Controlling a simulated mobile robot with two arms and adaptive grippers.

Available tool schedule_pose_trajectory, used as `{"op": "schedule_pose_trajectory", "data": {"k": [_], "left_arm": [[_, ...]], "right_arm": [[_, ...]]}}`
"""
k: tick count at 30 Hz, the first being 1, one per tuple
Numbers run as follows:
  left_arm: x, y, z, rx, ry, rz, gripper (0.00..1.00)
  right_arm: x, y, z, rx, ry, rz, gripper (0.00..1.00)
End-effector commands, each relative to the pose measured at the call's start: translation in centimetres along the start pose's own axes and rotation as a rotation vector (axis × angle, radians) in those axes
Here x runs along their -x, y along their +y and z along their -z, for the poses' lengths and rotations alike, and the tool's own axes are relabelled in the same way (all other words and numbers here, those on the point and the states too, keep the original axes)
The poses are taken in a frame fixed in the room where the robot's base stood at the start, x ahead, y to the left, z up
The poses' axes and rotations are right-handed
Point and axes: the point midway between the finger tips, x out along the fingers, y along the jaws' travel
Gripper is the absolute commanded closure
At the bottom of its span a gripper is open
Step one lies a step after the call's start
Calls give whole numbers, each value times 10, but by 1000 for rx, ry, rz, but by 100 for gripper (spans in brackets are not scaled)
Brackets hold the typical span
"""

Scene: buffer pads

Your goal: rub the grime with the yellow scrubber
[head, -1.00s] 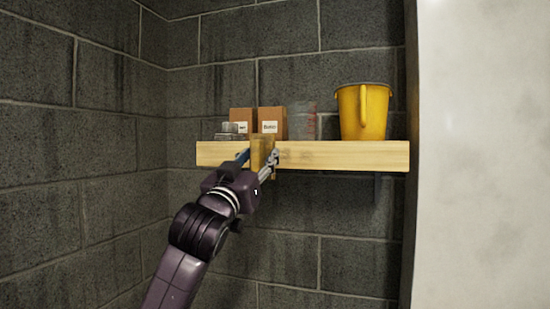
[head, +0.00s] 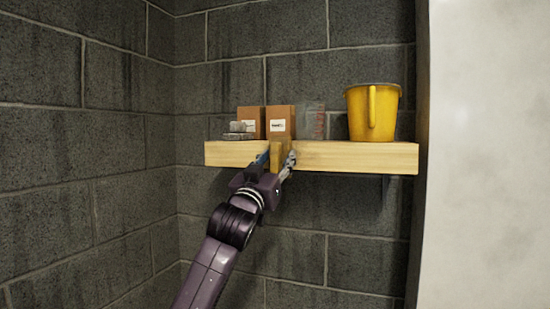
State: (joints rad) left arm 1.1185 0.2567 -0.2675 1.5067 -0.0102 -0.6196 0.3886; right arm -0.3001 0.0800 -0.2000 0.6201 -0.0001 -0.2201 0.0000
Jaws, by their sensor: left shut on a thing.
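My left gripper (head: 277,158) is shut on the yellow scrubber (head: 276,155), a small brownish-yellow block upright between its two fingers. It holds the scrubber at the front edge of the wooden shelf (head: 355,158), below the boxes. Whether the scrubber touches the shelf I cannot tell. The fingers and scrubber hide part of the shelf's front edge. I cannot make out the grime clearly; it may be behind the gripper. My right gripper is not in view.
On the shelf stand two brown boxes (head: 281,118), a grey stacked item (head: 238,131), a clear container with red marks (head: 312,121) and a yellow bucket (head: 372,112). A dark block wall is behind, and a pale wall (head: 490,150) is at right.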

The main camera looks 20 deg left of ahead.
Motion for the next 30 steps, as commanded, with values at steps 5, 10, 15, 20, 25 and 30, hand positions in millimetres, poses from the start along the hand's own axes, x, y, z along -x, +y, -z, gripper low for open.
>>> {"op": "schedule_pose_trajectory", "data": {"k": [5,10,15,20,25,30], "left_arm": [[0,0,1,0,2,0,76],[0,0,1,0,2,0,76],[0,0,1,0,1,0,76],[-3,0,0,0,1,0,76],[-6,0,-1,0,0,1,76],[-10,0,-2,0,2,0,76]], "right_arm": [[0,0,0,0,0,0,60],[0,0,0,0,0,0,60],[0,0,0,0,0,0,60],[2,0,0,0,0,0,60],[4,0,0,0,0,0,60],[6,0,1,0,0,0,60]]}}
